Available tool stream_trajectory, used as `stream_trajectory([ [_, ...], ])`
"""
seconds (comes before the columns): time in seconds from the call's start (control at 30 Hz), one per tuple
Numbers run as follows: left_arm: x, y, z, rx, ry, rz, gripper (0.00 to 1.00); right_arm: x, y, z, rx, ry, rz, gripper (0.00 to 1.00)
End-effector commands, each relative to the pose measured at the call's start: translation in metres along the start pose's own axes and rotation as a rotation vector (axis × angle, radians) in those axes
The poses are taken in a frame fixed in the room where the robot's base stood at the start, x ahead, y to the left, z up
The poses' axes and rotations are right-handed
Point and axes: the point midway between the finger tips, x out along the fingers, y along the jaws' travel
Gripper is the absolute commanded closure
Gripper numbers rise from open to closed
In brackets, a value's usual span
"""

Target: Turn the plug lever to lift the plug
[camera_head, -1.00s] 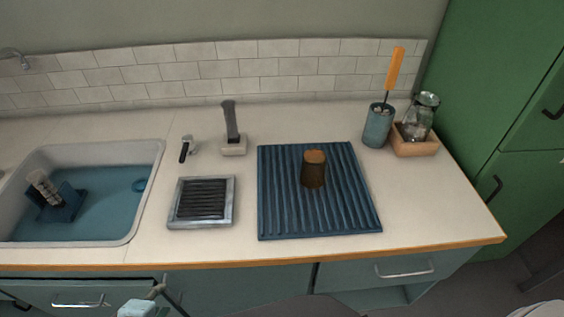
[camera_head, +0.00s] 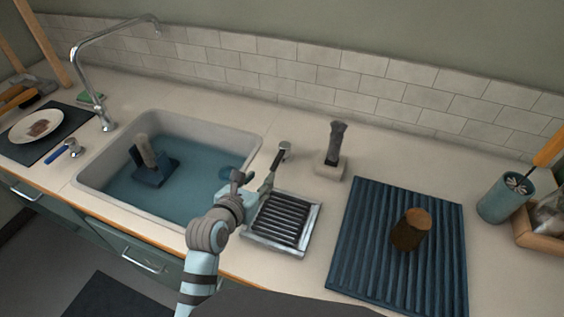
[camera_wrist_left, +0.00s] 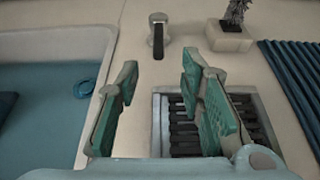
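The plug lever (camera_head: 284,150), a chrome post with a dark handle, stands on the counter right of the sink. In the left wrist view the lever (camera_wrist_left: 158,32) stands upright, its dark handle hanging down, beyond my fingertips. My left gripper (camera_head: 254,182) is above the counter between the sink and the metal grille. Its two green-padded fingers (camera_wrist_left: 160,68) are spread and empty, apart from the lever. A round blue shape, seemingly the plug (camera_head: 230,172), lies in the sink's right end, partly hidden by my gripper; it also shows in the wrist view (camera_wrist_left: 85,88). My right gripper is not in view.
The sink (camera_head: 100,160) holds blue water and a brush block (camera_head: 150,165). Right of my gripper are a metal grille (camera_head: 280,222), a brush in a holder (camera_head: 333,155) and a ridged blue mat (camera_head: 365,230) with a brown cup-like object (camera_head: 410,230). A tall faucet (camera_head: 105,122) stands left.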

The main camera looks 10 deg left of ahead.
Motion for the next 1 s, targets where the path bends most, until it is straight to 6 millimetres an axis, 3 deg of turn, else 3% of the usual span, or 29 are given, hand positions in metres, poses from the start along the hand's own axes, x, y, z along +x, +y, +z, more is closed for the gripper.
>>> stream_trajectory([
  [0.2, 0.061, 0.001, -0.005, 0.002, 0.0, 0.003, 0.65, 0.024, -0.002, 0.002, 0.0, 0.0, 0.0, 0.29],
  [0.43, 0.108, 0.0, -0.004, 0.003, 0.002, 0.002, 0.65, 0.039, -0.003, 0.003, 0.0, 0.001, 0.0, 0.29],
  [0.6, 0.119, 0.0, -0.002, 0.004, 0.002, 0.0, 0.65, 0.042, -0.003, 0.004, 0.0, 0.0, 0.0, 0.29],
  [0.83, 0.119, 0.0, -0.001, 0.005, 0.002, 0.0, 0.67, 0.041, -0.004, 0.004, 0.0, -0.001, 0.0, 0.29],
  [1.0, 0.119, 0.0, -0.001, 0.005, 0.002, 0.0, 0.94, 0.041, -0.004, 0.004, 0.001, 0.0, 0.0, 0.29],
])
